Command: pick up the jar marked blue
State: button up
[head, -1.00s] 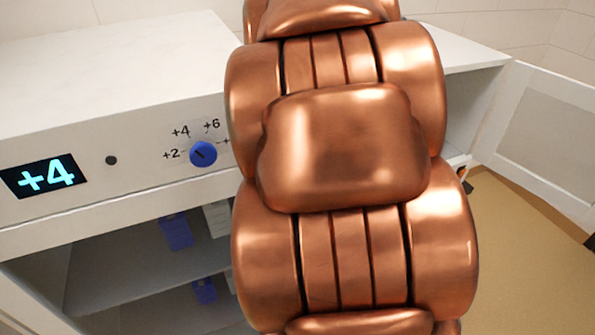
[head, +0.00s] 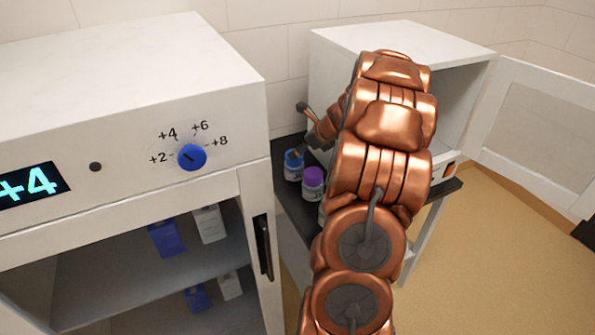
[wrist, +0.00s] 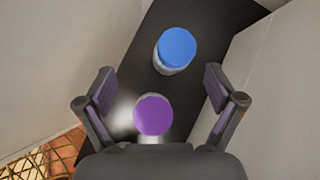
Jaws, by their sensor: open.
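The blue-lidded jar (head: 293,165) stands upright on a dark shelf (head: 291,203) between the two white cabinets. In the wrist view its blue lid (wrist: 177,47) is above centre, ahead of the fingertips. A purple-lidded jar (head: 313,182) stands beside it, nearer the head camera. In the wrist view the purple lid (wrist: 154,115) lies between my open fingers. My gripper (wrist: 158,88) is open and empty over the jars. In the head view my arm hides part of the shelf, and another pale jar behind the arm shows only in part.
The left cabinet has a blue dial (head: 192,157), a +4 display (head: 32,184) and blue and white boxes inside. The right cabinet (head: 335,62) has its door (head: 540,125) open. Cabinet walls flank the narrow shelf. Tan floor is clear at right.

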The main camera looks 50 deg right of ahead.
aim_at(294, 165)
jog(key=shift+w+d+f+m+p, duration=0.15)
jog(key=shift+w+d+f+m, duration=0.3)
jog(key=shift+w+f, duration=0.7)
jog(key=shift+w+d+f+m+p, duration=0.15)
jog(key=shift+w+d+f+m, duration=0.35)
jog(key=shift+f, duration=0.9)
jog(key=shift+w+d+f+m+p, duration=0.2)
jog(key=shift+w+d+f, duration=0.25)
jog(key=shift+w+f, duration=0.8)
jog(key=shift+s, duration=0.1)
grip_shut()
